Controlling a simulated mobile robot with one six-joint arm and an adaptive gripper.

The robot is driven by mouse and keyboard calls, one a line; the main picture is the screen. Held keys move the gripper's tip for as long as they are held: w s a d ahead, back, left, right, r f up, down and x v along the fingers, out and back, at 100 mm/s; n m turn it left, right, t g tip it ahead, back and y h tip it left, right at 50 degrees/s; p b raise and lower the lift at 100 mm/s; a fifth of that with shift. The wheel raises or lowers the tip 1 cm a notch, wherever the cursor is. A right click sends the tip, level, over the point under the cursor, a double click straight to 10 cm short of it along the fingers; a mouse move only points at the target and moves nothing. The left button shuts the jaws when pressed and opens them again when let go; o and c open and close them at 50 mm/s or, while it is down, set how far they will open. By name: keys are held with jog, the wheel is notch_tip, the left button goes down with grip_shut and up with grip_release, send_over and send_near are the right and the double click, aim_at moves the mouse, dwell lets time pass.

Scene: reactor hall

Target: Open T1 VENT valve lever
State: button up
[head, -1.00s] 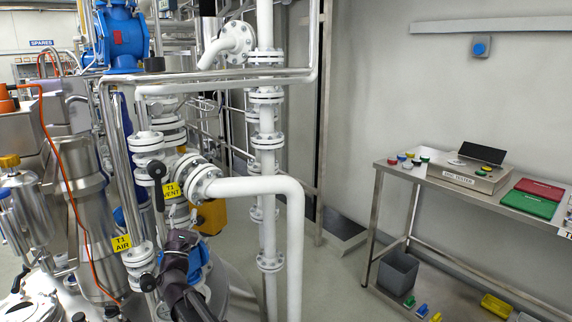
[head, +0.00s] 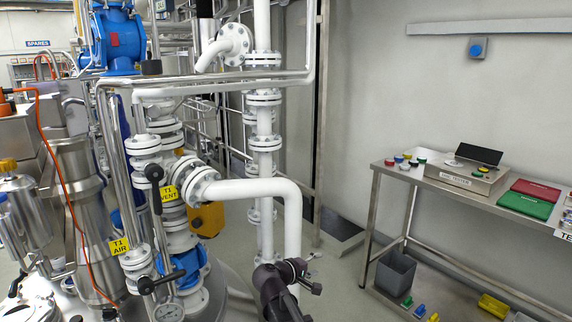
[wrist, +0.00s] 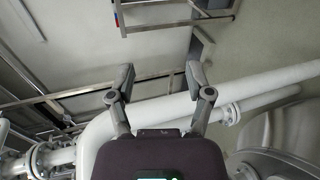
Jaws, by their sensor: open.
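The T1 VENT valve lever (head: 156,190) is black with a rounded top and stands upright beside the yellow T1 VENT tag (head: 168,193) on the white flanged piping, in the head view. My gripper (head: 305,277) is low and to the right of it, in front of the vertical white pipe and well apart from the lever. In the wrist view my gripper (wrist: 160,78) has its two fingers spread with nothing between them. A white pipe passes beyond the fingers there. The lever does not clearly show in the wrist view.
A T1 AIR tag (head: 120,246) and a second black lever (head: 161,281), lying nearly level, sit below the vent lever. A white elbow pipe (head: 255,188) runs right of the tag. A steel bench (head: 408,178) stands at the right, with floor between.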

jog(key=s+d+f+m+g+y, duration=0.3)
jog(key=s+d+f+m+g, duration=0.15)
jog(key=s+d+f, duration=0.3)
jog(key=s+f+m+g+y+p, duration=0.1)
jog(key=s+f+m+g+y, duration=0.35)
jog(key=s+y, duration=0.5)
notch_tip(320, 180, up, 16)
jog(key=s+h+p, duration=0.1)
jog(key=p, duration=1.5)
jog(key=shift+d+g, duration=0.3)
